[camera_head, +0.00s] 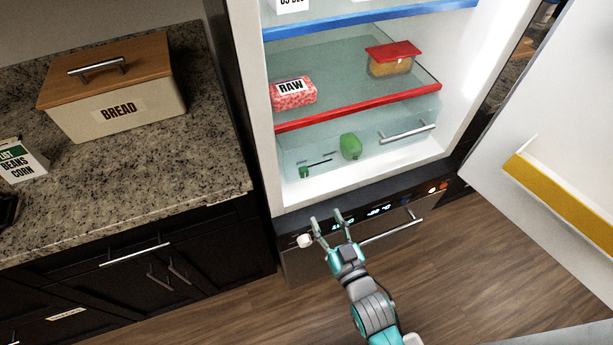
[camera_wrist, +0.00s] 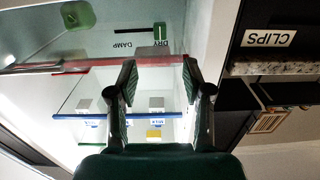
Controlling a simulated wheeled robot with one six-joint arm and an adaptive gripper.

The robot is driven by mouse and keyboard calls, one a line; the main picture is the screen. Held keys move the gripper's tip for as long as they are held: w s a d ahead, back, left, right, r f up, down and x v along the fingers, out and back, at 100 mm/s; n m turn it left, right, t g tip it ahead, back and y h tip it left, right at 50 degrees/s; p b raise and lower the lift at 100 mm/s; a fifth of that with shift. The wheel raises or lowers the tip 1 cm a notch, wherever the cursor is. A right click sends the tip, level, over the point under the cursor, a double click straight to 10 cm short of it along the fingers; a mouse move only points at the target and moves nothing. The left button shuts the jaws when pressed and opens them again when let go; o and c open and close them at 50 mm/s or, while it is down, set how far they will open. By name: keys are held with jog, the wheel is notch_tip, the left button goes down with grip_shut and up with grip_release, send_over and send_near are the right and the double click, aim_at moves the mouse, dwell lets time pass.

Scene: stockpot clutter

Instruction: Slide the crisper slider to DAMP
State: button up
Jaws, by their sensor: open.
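The crisper drawer (camera_head: 419,120) is clear and sits at the bottom of the open fridge. Its green slider knob (camera_head: 304,172) is at the left end of a dark slot (camera_head: 319,162). In the wrist view, which is upside down, the green knob (camera_wrist: 160,32) is by the DRY label (camera_wrist: 153,44). The DAMP label (camera_wrist: 123,44) is beside the other part of the slot (camera_wrist: 130,30). My gripper (camera_head: 326,218) is open and empty, below and in front of the drawer, near the display panel. Its two fingers also show in the wrist view (camera_wrist: 159,65), apart from the knob.
A green item (camera_head: 350,147) lies in the crisper. A red-edged shelf (camera_head: 355,108) above holds a RAW meat pack (camera_head: 293,94) and a red-lidded box (camera_head: 390,62). The fridge door (camera_head: 540,110) stands open at right. A counter (camera_head: 120,180) with a BREAD box (camera_head: 115,105) is at left.

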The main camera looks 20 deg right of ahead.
aim_at(305, 174)
jog(key=w, duration=1.4)
jog(key=shift+r, duration=0.4)
grip_shut()
